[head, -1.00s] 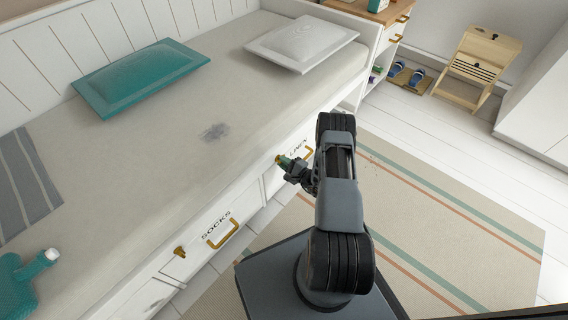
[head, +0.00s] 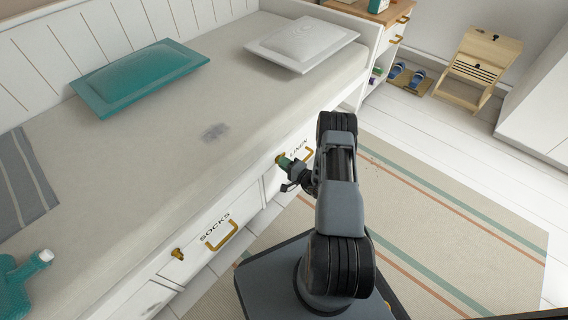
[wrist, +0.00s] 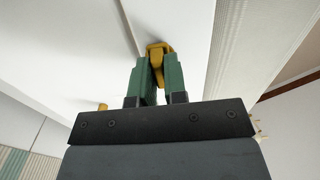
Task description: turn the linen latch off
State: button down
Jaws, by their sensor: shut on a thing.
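The linen latch (wrist: 157,58) is a small brass-coloured turn piece on the front of the drawer labelled LINEN (head: 299,148), under the bed. In the wrist view my gripper (wrist: 158,72) has its two green fingers on either side of the latch, shut on it. In the head view my gripper (head: 287,164) is at the left end of the linen drawer front, and my arm hides part of that front. The exact angle of the latch is hard to tell.
The socks drawer (head: 214,226) with its brass handle and latch (head: 178,254) is to the left. The bed (head: 150,165) carries a teal pillow (head: 140,77) and a white pillow (head: 302,43). A striped rug (head: 450,225) covers the floor at right.

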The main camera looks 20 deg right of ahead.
dwell(0.3)
jog(key=c, duration=1.2)
grip_release()
jog(key=shift+o, duration=0.2)
jog(key=p+v, duration=0.3)
jog(key=v, duration=1.1)
jog(key=shift+w, duration=0.1)
jog(key=shift+r+p, duration=0.1)
jog(key=shift+p, duration=0.2)
